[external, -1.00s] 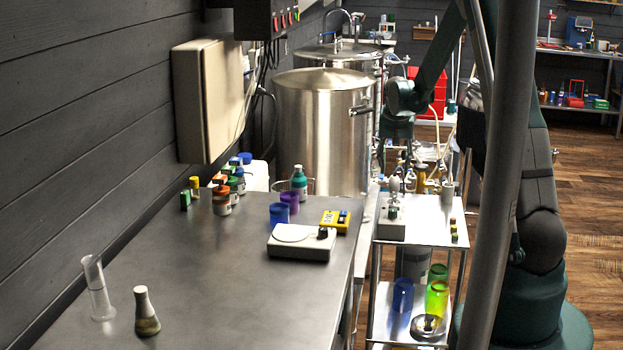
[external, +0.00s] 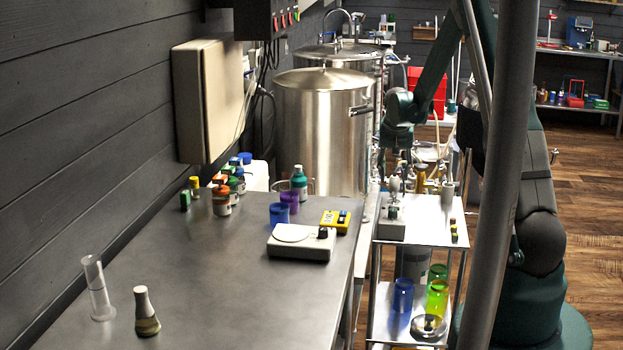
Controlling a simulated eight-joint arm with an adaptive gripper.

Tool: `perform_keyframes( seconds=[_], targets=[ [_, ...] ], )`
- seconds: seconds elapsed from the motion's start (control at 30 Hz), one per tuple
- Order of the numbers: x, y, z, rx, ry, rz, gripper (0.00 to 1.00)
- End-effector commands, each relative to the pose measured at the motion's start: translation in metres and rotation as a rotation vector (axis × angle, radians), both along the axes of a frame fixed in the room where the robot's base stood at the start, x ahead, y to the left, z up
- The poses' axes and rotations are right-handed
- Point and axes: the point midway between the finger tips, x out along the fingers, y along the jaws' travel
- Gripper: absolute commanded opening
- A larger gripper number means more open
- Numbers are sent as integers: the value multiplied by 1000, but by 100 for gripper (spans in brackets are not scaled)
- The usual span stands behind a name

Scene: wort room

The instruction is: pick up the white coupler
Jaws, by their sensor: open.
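My gripper (external: 396,168) hangs from the dark green arm, pointing down over the far left part of the white-topped cart (external: 440,232). It is open and small in the picture. Small pale fittings (external: 394,186) stand at the grey box (external: 391,230) just below it. I cannot tell which of these, if any, is the white coupler. The gripper and the clutter near it partly hide that spot.
Amber bottles (external: 420,180) and a pale cylinder (external: 447,192) stand close by on the cart. A steel tank (external: 318,130) is left of the gripper. The steel bench (external: 215,285) holds bottles, purple and blue cups and a scale (external: 300,244). A grey post crosses the right side.

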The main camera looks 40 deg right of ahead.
Motion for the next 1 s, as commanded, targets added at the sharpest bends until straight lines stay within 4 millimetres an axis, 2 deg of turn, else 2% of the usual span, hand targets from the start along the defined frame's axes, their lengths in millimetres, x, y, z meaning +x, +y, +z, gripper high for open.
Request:
perform_keyframes(
  seconds=[0.1,0.3,0.93,1.0],
  targets=[
    [3,-4,-13,0,0,0,40],
    [7,-8,-26,0,0,0,40],
    [8,-9,-28,0,0,0,40],
    [8,-9,-28,0,0,0,34]
  ],
)
